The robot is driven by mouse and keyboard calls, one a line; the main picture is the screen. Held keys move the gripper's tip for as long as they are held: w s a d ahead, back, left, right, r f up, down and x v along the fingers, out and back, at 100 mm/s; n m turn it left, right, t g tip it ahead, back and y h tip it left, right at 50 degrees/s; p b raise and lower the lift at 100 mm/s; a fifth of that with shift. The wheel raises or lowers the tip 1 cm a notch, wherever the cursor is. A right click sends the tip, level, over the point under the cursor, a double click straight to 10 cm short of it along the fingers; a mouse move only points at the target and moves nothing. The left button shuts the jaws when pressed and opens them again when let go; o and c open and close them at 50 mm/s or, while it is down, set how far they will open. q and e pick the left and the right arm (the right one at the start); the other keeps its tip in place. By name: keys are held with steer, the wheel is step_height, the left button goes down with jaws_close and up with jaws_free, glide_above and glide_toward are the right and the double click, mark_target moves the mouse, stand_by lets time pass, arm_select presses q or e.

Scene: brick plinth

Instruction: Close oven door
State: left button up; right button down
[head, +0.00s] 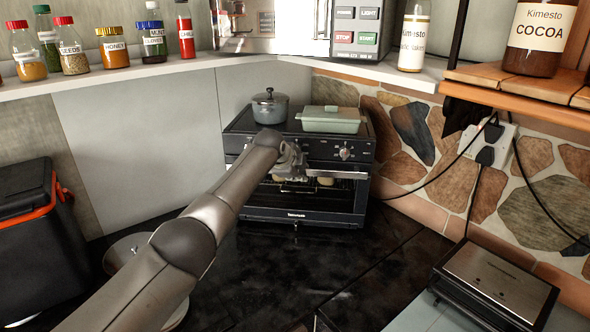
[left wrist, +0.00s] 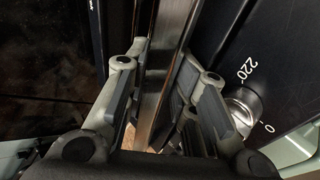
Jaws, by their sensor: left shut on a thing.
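The small black oven (head: 300,147) stands on the dark counter, its front facing me. Its door (head: 297,214) looks upright and close to the front, but I cannot tell whether it is fully shut. A metal bar handle (head: 342,175) runs across the top of the door, and food shows behind the glass. My left gripper (head: 290,168) is at the handle, hiding its left part. In the left wrist view the fingers (left wrist: 165,95) are closed around the handle bar (left wrist: 172,45), beside the control panel knob (left wrist: 245,108). My right gripper is out of view.
A grey pot (head: 270,108) and a lidded green dish (head: 330,120) sit on the oven. A black and orange box (head: 28,240) stands at the left. A flat grey appliance (head: 495,285) is at the right front. The dark counter before the oven is mostly clear.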

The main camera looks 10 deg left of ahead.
arm_select(q)
steer(key=shift+r, duration=0.75)
steer(key=v, duration=1.1)
steer(key=shift+s+f, duration=0.35)
steer(key=shift+f, duration=0.05)
steer(key=shift+f, duration=0.1)
